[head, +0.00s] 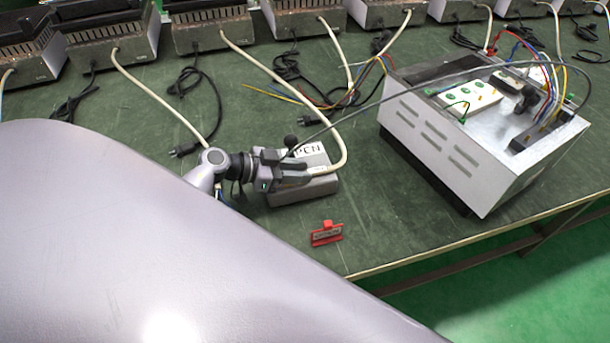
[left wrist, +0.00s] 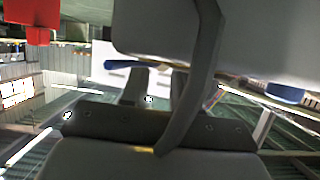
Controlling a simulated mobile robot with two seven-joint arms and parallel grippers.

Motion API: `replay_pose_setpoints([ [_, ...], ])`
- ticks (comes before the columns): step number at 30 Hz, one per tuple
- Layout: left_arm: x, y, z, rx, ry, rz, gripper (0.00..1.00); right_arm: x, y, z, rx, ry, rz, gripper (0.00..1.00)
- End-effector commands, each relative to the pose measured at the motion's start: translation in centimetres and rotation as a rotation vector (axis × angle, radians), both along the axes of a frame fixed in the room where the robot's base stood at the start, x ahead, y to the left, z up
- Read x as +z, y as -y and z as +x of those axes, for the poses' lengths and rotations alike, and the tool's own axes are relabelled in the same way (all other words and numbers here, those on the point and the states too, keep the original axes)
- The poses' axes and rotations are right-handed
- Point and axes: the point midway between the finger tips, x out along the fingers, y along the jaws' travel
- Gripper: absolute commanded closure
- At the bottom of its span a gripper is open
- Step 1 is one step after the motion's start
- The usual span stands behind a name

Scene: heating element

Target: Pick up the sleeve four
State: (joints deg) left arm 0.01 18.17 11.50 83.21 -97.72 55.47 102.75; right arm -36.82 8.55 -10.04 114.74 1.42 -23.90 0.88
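No part is clearly marked as sleeve four, so I cannot tell which one it is. My left gripper (head: 298,170) is over the grey block (head: 310,190) with black lettering, where a pale cable ends. Its two fingers look apart, with a gap between them. I see nothing clearly held, and whether they touch the block or cable is unclear. In the left wrist view the fingers (left wrist: 157,82) stand apart below a large grey body and a curved grey tube (left wrist: 200,75). My right gripper is not in view.
A red clip-like piece (head: 326,233) lies on the green table (head: 400,225), in front of the block. A metal power box (head: 470,130) with coloured wires stands at right. Several grey units (head: 205,28) with cables line the back. The table's front edge is at lower right.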

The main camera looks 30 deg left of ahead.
Motion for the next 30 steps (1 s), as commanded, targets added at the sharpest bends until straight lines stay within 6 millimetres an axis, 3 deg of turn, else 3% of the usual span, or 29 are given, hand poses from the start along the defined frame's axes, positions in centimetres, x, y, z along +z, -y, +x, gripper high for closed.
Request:
replay_pose_setpoints([
  [10,-0.5,0.7,0.7,-0.001,-0.002,0.001,0.70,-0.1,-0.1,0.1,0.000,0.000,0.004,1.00],
  [11,-0.5,0.7,0.7,-0.001,-0.002,0.001,0.77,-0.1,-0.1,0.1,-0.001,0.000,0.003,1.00],
  [13,-0.6,0.7,0.7,-0.001,-0.002,0.001,1.00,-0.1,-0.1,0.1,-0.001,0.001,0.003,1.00],
  [25,-0.5,0.6,0.6,0.000,-0.004,0.003,1.00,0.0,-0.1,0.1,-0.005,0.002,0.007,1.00],
  [30,0.8,0.5,0.6,0.000,-0.001,0.005,1.00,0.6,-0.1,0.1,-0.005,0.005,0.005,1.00],
])
